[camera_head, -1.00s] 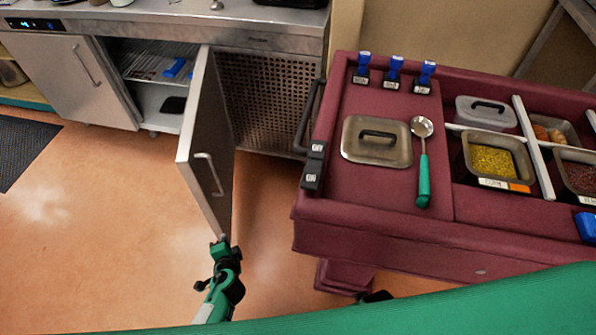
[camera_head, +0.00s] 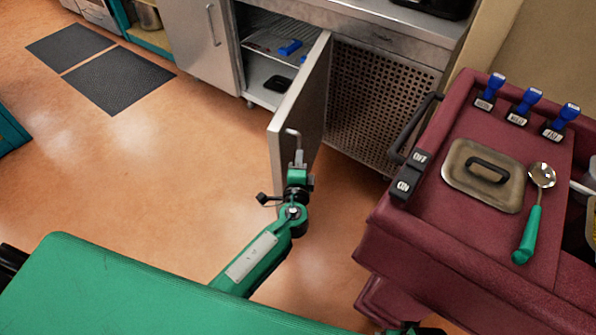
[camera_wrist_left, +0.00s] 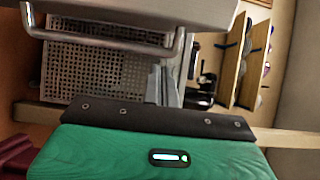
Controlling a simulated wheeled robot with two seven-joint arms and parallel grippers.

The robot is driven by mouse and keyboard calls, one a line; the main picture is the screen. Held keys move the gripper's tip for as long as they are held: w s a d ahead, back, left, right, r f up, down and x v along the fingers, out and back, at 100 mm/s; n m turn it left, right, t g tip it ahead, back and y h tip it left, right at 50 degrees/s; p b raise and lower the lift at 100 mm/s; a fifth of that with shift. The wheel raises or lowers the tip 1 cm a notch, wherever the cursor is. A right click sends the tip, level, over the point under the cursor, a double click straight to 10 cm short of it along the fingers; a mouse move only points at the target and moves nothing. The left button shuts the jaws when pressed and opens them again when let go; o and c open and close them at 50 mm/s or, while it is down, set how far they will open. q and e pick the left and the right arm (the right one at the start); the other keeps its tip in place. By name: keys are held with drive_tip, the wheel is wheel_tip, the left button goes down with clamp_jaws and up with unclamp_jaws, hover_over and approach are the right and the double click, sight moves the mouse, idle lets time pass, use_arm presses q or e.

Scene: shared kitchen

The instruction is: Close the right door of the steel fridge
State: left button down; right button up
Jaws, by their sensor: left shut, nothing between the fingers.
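The steel fridge's right door (camera_head: 302,105) stands open in the head view, swung out toward me with its upright edge nearest. The fridge's left door (camera_head: 200,40) is shut. The opening shows a wire shelf (camera_head: 268,42) with a blue item.
A dark red cart (camera_head: 400,235) stands close at right, with a black rail, a lidded pan (camera_head: 486,172) and a green-handled ladle (camera_head: 530,225). A perforated panel (camera_head: 378,95) is right of the door. The floor (camera_head: 150,170) at left is clear, with dark mats (camera_head: 118,80) farther back.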

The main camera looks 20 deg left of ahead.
sight(286, 152)
use_arm(q)
drive_tip(key=shift+w+a+p, duration=0.15)
drive_tip(key=shift+w+a, duration=0.1)
drive_tip(key=shift+a, duration=0.45)
drive_tip(key=shift+w+a+p, duration=0.15)
drive_tip(key=shift+w+a, duration=0.15)
drive_tip(key=shift+a, duration=0.45)
drive_tip(key=shift+w+a+p, duration=0.15)
drive_tip(key=shift+w+a, duration=0.1)
drive_tip(key=shift+a, duration=0.45)
use_arm(e)
drive_tip(key=shift+s+d+f, duration=0.1)
drive_tip(key=shift+s+f, duration=0.05)
drive_tip(key=shift+f, duration=0.6)
drive_tip(key=shift+s+f, duration=0.15)
drive_tip(key=shift+f, duration=0.6)
